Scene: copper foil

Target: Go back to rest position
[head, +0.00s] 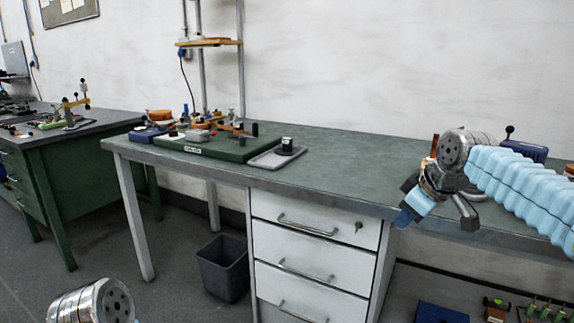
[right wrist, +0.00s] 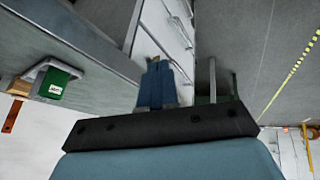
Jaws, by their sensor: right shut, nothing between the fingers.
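My right gripper (head: 405,216) hangs in front of the workbench's front edge at the right of the head view, under a pale blue sleeved arm. It points down and to the left. In the right wrist view its blue fingers (right wrist: 157,82) are together with nothing between them. My left gripper is out of view; only a metal joint of mine shows at the bottom left of the head view.
The green-topped workbench (head: 345,160) has white drawers (head: 305,262) below. A green board (head: 216,148) with small parts and a grey tray (head: 275,158) stand on its left end. A dark bin (head: 222,268) is on the floor. A green cabinet bench (head: 70,150) stands left.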

